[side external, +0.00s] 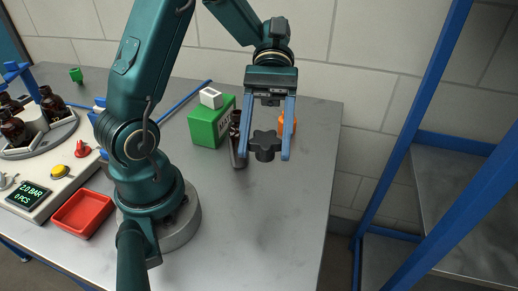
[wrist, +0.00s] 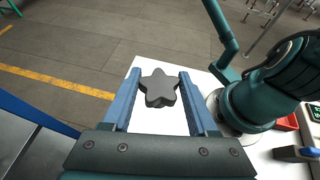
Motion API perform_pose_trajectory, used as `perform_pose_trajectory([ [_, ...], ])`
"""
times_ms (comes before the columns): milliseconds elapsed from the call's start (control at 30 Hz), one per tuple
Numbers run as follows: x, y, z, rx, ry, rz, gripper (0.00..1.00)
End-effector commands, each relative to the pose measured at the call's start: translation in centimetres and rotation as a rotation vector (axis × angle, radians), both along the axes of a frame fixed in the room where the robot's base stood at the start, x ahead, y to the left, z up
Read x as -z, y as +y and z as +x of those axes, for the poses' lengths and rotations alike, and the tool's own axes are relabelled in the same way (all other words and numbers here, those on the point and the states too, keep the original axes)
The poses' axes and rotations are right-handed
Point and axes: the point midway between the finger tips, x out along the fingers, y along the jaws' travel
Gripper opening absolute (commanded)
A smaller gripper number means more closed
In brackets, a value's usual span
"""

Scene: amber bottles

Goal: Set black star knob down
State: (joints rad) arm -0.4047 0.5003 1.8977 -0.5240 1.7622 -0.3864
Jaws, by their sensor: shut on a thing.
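The black star knob (side external: 265,144) is between the two blue fingers of my gripper (side external: 267,156) in the side external view. My gripper is shut on it and holds it near the fingertips. In the wrist view the knob (wrist: 158,88) shows its star-shaped face between the fingertips of my gripper (wrist: 158,84). The grey table (side external: 262,215) is below. The side external view does not clearly show how high the knob is above it.
A green box (side external: 210,124) with a white block (side external: 211,98) on top stands behind. A dark bottle (side external: 236,122) and an orange object (side external: 288,122) are near the fingers. A red tray (side external: 83,213) lies at left. The table's front right is clear, and a blue-framed shelf (side external: 425,110) stands beyond its edge.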

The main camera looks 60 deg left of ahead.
Motion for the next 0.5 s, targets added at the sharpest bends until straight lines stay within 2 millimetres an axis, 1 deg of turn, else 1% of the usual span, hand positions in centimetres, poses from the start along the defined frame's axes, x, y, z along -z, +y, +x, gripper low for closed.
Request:
perform_pose_trajectory([
  [33, -0.8, 0.0, 0.0, 0.001, -0.006, 0.002, 0.05],
  [267, 1.0, 0.5, -1.7, 0.261, 0.003, -0.001, 0.05],
  [367, 1.8, 1.1, -2.4, 0.398, 0.002, 0.0, 0.05],
  [500, 3.0, 2.3, -3.1, 0.638, 0.002, 0.0, 0.05],
])
